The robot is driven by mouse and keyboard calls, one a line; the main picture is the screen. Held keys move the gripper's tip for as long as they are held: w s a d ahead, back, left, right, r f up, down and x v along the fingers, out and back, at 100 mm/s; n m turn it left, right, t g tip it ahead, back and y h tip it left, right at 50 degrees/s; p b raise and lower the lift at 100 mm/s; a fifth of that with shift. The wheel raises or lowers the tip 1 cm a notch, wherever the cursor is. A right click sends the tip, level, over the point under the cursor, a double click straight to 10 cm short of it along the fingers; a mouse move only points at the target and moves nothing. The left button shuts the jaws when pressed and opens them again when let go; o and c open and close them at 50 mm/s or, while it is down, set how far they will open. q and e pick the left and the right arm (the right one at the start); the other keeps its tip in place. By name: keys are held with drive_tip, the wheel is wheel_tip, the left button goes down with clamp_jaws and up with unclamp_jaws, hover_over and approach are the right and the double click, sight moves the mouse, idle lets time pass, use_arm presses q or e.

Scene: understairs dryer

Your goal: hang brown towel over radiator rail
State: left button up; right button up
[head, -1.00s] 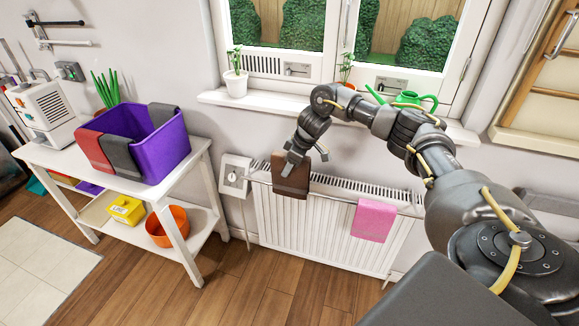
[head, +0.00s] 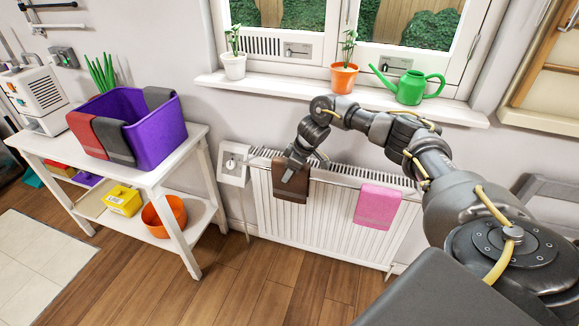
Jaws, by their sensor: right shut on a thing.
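The brown towel (head: 291,187) hangs at the left part of the white radiator (head: 325,218), its front face lying against the radiator's front. My right gripper (head: 292,172) is shut on the brown towel at its top, by the radiator's upper edge. The gripper covers part of the towel's top fold, and the side behind the rail is hidden. A pink towel (head: 377,205) hangs over the same radiator further right, apart from the brown one. My left gripper is not in view.
A purple bin (head: 160,140) with red and grey towels over its rim stands on a white table (head: 165,172) at left. A white control box (head: 234,163) is beside the radiator. Potted plants and a green watering can (head: 411,88) stand on the sill above.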

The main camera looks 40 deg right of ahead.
wheel_tip(320, 180, down, 2)
drive_tip(key=shift+f+b, duration=0.2)
drive_tip(key=shift+b, duration=0.1)
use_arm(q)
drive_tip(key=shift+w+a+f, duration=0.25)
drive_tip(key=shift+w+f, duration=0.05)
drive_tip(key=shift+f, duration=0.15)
use_arm(e)
drive_tip(key=shift+f, duration=0.35)
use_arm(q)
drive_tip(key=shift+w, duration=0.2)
use_arm(e)
drive_tip(key=o, duration=1.1)
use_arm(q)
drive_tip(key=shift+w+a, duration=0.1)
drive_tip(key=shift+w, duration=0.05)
